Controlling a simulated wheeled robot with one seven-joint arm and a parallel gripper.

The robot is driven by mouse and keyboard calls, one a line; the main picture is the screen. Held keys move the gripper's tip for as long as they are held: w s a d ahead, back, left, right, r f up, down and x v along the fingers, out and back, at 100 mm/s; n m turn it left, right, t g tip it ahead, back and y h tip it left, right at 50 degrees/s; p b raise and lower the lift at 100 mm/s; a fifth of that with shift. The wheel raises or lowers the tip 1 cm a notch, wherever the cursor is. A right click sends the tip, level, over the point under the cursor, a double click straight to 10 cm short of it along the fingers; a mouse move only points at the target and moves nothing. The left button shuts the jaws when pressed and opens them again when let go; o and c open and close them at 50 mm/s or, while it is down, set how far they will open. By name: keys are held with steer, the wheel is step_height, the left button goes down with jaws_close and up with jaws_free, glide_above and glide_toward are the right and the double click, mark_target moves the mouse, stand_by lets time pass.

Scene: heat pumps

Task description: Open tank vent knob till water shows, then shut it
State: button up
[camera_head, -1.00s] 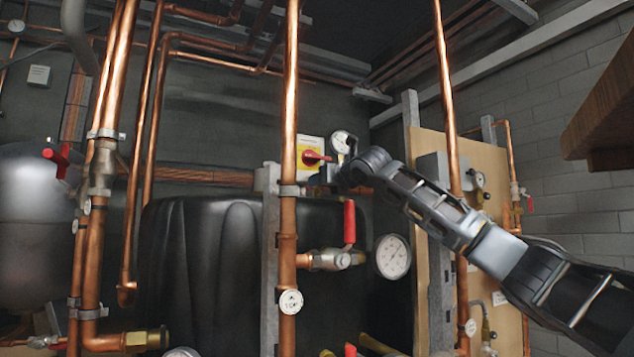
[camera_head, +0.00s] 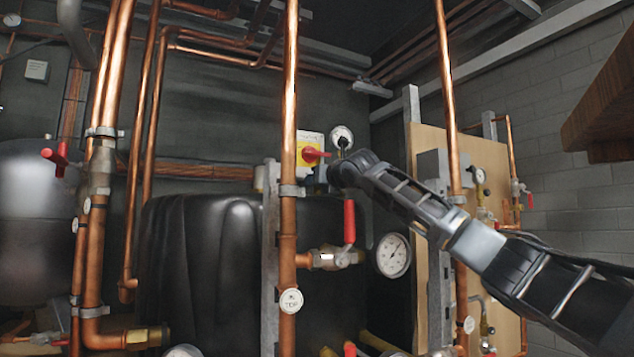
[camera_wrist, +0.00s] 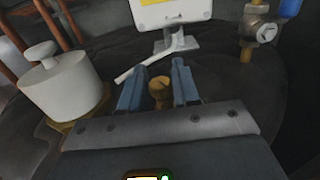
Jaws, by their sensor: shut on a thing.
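The black tank (camera_head: 215,275) stands in the middle of the head view. In the wrist view, a small brass vent knob (camera_wrist: 160,92) stands on the tank's dark top (camera_wrist: 235,85). My gripper (camera_wrist: 157,78) has one blue-grey finger on each side of the knob and is shut on it. In the head view, my arm reaches in from the right, and my gripper (camera_head: 322,178) is small and partly hidden beside the tank's top edge. I cannot make out water at the knob. The knob's degree of turn is unclear.
A white capped cylinder (camera_wrist: 62,88) stands left of the fingers, and a thin white rod (camera_wrist: 143,68) lies close ahead. A brass fitting (camera_wrist: 257,28) is at the right. A copper pipe (camera_head: 289,120) and red-handled valve (camera_head: 349,222) stand in front of the tank.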

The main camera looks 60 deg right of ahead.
jaws_close()
steer(key=shift+a+m+g+h+b, duration=0.1)
steer(key=shift+m+g+h+b, duration=0.2)
steer(key=shift+m+g+h, duration=0.6)
steer(key=shift+s+r+m+g+h, duration=0.1)
steer(key=shift+r+m+g+h, duration=0.1)
steer(key=shift+m+g+h, duration=0.8)
